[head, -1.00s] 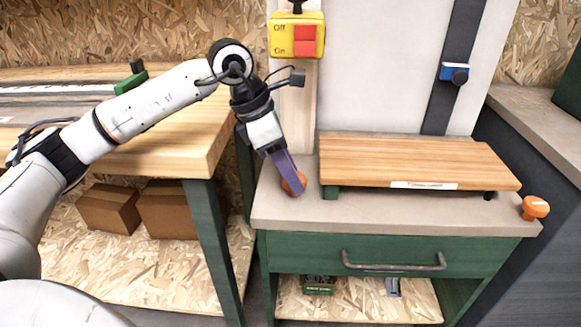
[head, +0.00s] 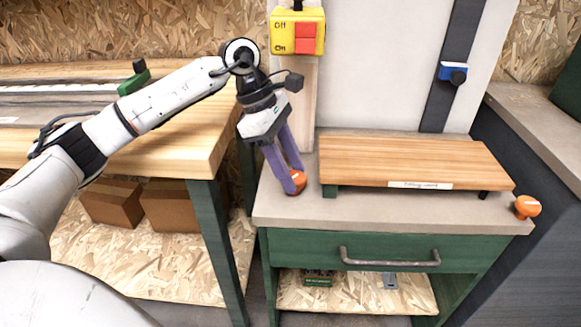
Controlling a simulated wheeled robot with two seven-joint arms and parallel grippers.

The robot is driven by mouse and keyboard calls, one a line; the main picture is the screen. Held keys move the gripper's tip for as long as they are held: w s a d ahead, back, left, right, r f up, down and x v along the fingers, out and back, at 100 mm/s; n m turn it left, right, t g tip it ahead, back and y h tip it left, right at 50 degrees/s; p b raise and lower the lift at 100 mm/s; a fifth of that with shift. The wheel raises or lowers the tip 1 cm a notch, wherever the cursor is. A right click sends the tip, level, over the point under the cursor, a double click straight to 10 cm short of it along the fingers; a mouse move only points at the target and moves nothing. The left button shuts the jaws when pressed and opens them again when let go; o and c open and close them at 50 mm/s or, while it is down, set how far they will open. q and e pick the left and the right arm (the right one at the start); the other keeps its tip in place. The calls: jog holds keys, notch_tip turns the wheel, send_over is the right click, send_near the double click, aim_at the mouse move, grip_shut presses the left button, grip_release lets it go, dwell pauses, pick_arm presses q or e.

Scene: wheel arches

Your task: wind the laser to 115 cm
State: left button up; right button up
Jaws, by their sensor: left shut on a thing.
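An orange knob (head: 298,181) stands at the left end of the grey bench top. My left gripper (head: 294,187) reaches down to it with its purple fingers and is shut on it. A second orange knob (head: 527,206) stands at the right front corner of the bench, with no gripper near it. A blue block with a black knob (head: 452,74) sits on the dark upright strip at the back right. I cannot tell from here which part is the laser, and no height scale is readable. My right gripper is not in view.
A wooden board (head: 415,163) lies raised on the bench top (head: 390,213), between the two orange knobs. A yellow switch box (head: 297,32) with a red switch hangs above my left gripper. A green drawer (head: 385,252) is closed below. A wooden workbench (head: 180,145) stands at left.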

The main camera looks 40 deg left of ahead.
pick_arm(q)
jog(key=o, duration=1.1)
jog(key=shift+c, duration=0.2)
jog(key=p+v, duration=0.1)
jog(key=v, duration=0.9)
jog(key=shift+r+p, duration=0.2)
jog(key=shift+p, duration=0.15)
